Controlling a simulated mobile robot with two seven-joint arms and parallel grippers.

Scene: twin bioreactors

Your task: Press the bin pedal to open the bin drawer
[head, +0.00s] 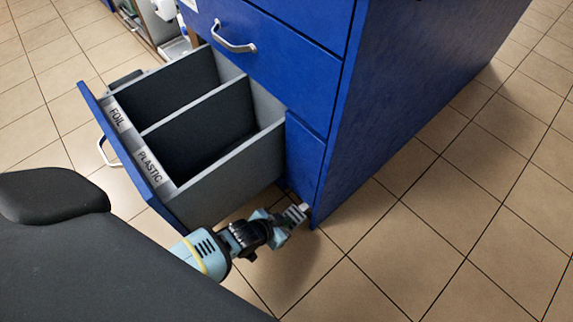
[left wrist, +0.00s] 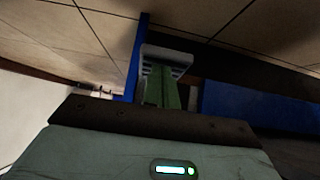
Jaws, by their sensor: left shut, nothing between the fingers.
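The bin drawer (head: 225,176) stands pulled out from the blue cabinet in the head view. It is grey inside with a blue front, and its two compartments are labelled FOIL and PLASTIC. My left gripper (head: 297,213) is low near the floor, to the right of the drawer, close to the foot of the cabinet's front corner. Its fingers are shut and empty; they also show in the left wrist view (left wrist: 164,68). Whether the gripper touches anything there is unclear. My right gripper is not in view.
The blue cabinet (head: 415,85) rises behind the gripper, with a closed handled drawer (head: 265,60) above the open one. The tiled floor (head: 430,240) to the right is clear. The open drawer juts out over the floor on the left.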

